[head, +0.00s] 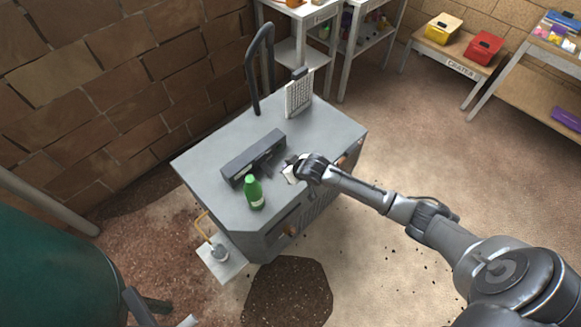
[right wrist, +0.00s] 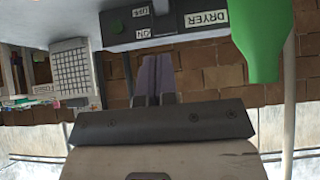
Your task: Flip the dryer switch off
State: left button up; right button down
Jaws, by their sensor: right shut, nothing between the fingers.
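The dryer control box (head: 253,158) is a long dark grey box standing on a grey cabinet top. My right gripper (head: 289,166) is shut and empty in front of the box. Its fingertips (right wrist: 155,60) point at the switch area, just short of the panel. My left gripper is not in view.
A green bottle (head: 254,194) stands close to the box, and shows large in the right wrist view (right wrist: 262,38). A white gridded card (head: 299,95) stands at the cabinet's back. The cabinet top (head: 325,128) is bare to the right. A brick wall (head: 100,100) lies behind.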

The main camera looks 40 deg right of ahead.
jog(key=shift+s+r, duration=0.35)
jog(key=shift+s, duration=0.15)
dwell(0.3)
